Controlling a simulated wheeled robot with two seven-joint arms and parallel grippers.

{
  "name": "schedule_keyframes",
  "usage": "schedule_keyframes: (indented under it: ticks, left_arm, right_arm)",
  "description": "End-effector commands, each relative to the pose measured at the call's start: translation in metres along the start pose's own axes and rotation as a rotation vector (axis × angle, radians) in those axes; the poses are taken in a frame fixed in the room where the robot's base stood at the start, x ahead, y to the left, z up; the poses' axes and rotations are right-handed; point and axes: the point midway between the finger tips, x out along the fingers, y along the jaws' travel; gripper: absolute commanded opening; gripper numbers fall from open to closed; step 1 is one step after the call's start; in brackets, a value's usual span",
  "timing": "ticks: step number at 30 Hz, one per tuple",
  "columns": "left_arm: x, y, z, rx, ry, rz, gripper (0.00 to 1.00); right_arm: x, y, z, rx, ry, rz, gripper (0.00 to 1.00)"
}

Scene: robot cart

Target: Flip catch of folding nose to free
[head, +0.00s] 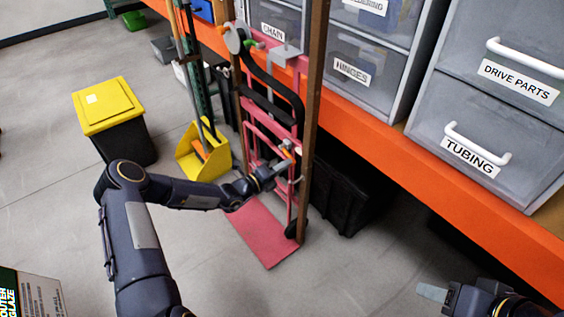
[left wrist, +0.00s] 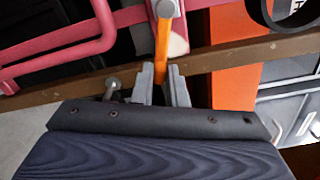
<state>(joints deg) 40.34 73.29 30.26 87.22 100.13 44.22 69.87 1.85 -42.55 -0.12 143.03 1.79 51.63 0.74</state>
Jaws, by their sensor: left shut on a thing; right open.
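A red hand truck (head: 298,68) stands upright against brown posts, with its flat red nose plate (head: 262,232) down on the floor. The catch shows as an orange lever (left wrist: 162,40) with a grey round pivot in the left wrist view. My left gripper (head: 283,167) reaches the truck's lower frame; in the left wrist view its fingers (left wrist: 163,78) are shut on the lower end of the orange lever. The fingers hide the lever's tip. My right gripper (head: 433,293) is open at the lower right, away from the truck.
An orange shelf edge (head: 400,141) with grey drawers (head: 490,160) runs along the right. A black crate (head: 340,195) sits beneath it. A yellow-lidded bin (head: 105,105) and a yellow dustpan (head: 203,160) stand left.

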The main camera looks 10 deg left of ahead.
Motion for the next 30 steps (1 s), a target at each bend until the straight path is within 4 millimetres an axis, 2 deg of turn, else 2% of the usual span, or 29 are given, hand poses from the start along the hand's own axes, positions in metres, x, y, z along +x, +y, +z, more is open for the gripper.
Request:
schedule_keyframes:
  ticks: [3,12,30]
  left_arm:
    - [0.000,-0.009,0.001,-0.093,0.000,0.000,0.00]
    - [0.000,-0.017,0.002,-0.262,0.001,0.001,0.00]
    - [0.000,-0.020,0.003,-0.334,0.000,0.000,0.00]
  right_arm:
    - [-0.010,-0.004,-0.005,0.000,0.000,0.000,0.50]
    - [-0.020,-0.009,-0.010,0.000,0.000,0.000,0.50]
    - [-0.023,-0.010,-0.011,0.000,0.000,0.000,0.50]
